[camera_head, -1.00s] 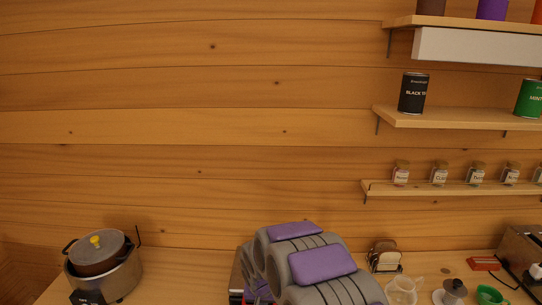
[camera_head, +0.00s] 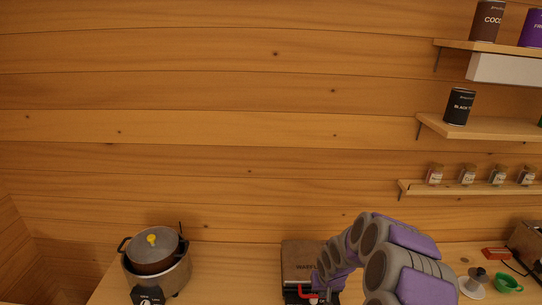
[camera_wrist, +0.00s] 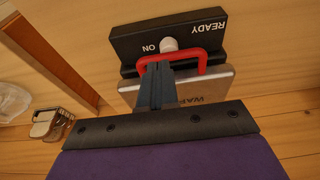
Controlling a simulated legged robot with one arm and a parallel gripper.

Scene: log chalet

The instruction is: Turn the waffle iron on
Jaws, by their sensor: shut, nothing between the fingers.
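The waffle iron (camera_head: 303,262) stands on the counter in the head view, with a dark brownish lid and a red handle (camera_head: 306,294) at its front. My arm covers its right side. In the wrist view the waffle iron appears upside down: a silver lid (camera_wrist: 215,87), a red handle (camera_wrist: 205,56) and a black front panel (camera_wrist: 190,32) marked READY and ON. A white round knob or light (camera_wrist: 169,44) sits beside ON. My gripper (camera_wrist: 158,68) is shut and empty. Its fingertips overlap the red handle in the picture, close to the white part; contact cannot be told.
A pot (camera_head: 152,250) sits on a cooker (camera_head: 160,285) at the left of the counter. Counter between it and the waffle iron is clear. Shelves (camera_head: 480,128) with tins and jars hang at upper right. A green cup (camera_head: 508,283) stands far right. A toaster-like object (camera_wrist: 50,124) shows in the wrist view.

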